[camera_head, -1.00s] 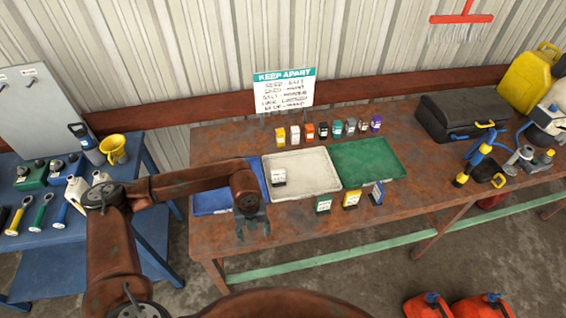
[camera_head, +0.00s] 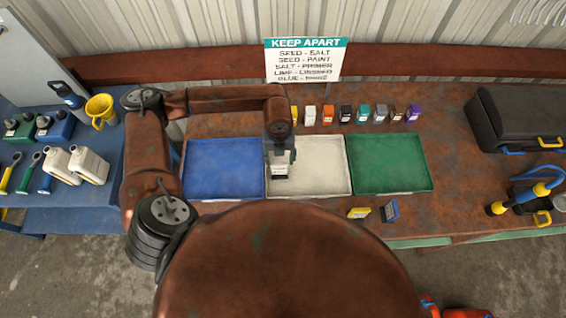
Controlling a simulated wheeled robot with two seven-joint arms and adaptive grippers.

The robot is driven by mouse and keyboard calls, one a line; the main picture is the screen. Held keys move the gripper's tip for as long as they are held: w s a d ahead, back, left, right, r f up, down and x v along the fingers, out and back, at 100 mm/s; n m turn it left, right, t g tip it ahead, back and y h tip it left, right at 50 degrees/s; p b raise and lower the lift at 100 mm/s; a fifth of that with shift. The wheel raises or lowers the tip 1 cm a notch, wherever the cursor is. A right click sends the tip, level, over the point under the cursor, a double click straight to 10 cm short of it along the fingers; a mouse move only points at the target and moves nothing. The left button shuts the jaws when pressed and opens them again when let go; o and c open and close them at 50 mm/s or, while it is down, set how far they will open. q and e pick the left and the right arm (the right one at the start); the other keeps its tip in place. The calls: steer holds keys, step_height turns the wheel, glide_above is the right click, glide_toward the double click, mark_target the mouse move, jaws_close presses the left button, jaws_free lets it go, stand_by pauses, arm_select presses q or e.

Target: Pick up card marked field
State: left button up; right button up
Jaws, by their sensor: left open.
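My left gripper (camera_head: 281,158) points down over the left side of the white tray (camera_head: 325,187), its jaws open. A small white card or block with dark print (camera_head: 280,171) is at its fingertips; I cannot tell whether they touch it. A yellow card (camera_head: 358,213) and a blue card (camera_head: 390,211) stand at the table's front edge, right of my gripper. I cannot read the word "field" on any card. My right gripper is not in view.
A blue tray (camera_head: 223,170) and a green tray (camera_head: 390,167) flank the white tray on the rusty table. Several small coloured blocks (camera_head: 346,113) stand in a row behind. A keep-apart sign (camera_head: 305,60) stands at the back. A black case (camera_head: 515,120) is at right.

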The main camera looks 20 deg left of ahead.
mark_target(279, 164)
arm_select(q)
step_height(279, 164, down, 4)
steer(key=shift+s+p, duration=0.15)
steer(key=shift+p, duration=0.2)
step_height(279, 164, down, 2)
steer(key=shift+p, duration=0.4)
step_height(279, 164, down, 3)
steer(key=shift+f+p, duration=0.2)
steer(key=shift+p, duration=0.2)
steer(key=shift+f, duration=0.2)
steer(key=shift+c, duration=0.4)
steer(key=c, duration=0.8)
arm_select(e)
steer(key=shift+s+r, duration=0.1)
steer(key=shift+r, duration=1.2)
arm_select(q)
steer(key=shift+o, duration=0.2)
